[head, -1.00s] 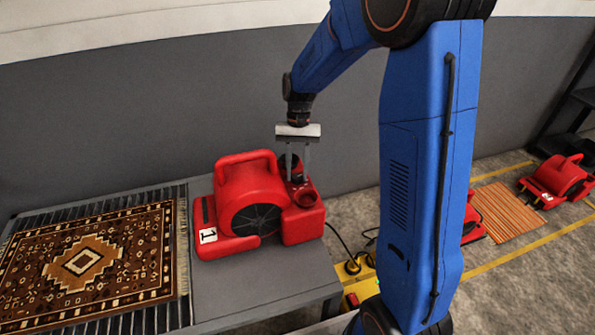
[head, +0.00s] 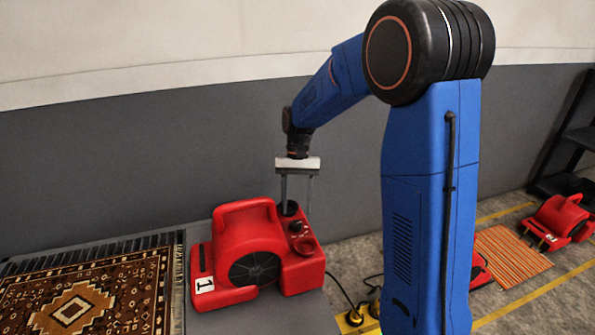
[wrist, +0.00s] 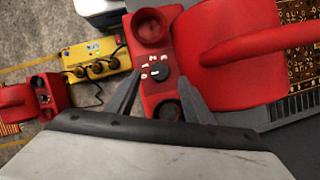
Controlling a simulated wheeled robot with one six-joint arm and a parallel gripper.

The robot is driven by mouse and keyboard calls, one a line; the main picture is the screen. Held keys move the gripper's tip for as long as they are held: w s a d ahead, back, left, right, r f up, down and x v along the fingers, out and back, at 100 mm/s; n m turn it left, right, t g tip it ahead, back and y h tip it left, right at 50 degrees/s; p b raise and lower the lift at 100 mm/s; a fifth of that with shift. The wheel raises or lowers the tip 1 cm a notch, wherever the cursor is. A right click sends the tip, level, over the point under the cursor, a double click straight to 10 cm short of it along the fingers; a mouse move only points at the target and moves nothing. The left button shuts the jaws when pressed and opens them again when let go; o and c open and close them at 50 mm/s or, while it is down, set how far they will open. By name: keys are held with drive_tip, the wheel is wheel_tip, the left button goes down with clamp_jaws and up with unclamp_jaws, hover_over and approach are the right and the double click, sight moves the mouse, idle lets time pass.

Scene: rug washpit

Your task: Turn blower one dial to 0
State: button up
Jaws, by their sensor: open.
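Blower one (head: 247,238) is a red blower with a white "1" label, standing on a grey table. Its dial (wrist: 159,73) is a small black knob on the red side panel, with small white marks around its left and upper side. The dial also shows in the head view (head: 296,226). I cannot read the dial's setting for sure. My gripper (head: 297,212) points down over the panel, open and empty. In the wrist view its two fingers (wrist: 160,82) stand on either side of the dial, apart from each other. They look raised above the knob.
A patterned rug (head: 75,305) lies left of the blower. A yellow power box (wrist: 96,60) with plugs and cables is on the floor. Another red blower (head: 558,220) and an orange striped mat (head: 510,255) are at the right. The grey wall rises close behind.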

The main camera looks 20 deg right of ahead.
drive_tip(key=v, duration=1.3)
drive_tip(key=s+d+r+n+t, duration=0.1)
drive_tip(key=s+r+t, duration=0.1)
drive_tip(key=s, duration=0.7)
drive_tip(key=s+d+r+n+t, duration=0.1)
drive_tip(key=s+d+r+t, duration=0.15)
drive_tip(key=s, duration=0.65)
drive_tip(key=s+f+n+t, duration=0.1)
drive_tip(key=s+f+t, duration=0.1)
drive_tip(key=s, duration=0.5)
drive_tip(key=s+d+f+n+t+h, duration=0.1)
drive_tip(key=s+f+t, duration=0.1)
drive_tip(key=s+f, duration=0.2)
drive_tip(key=shift+s+d+h, duration=0.25)
drive_tip(key=shift+s+h, duration=0.05)
drive_tip(key=shift+s, duration=1.5)
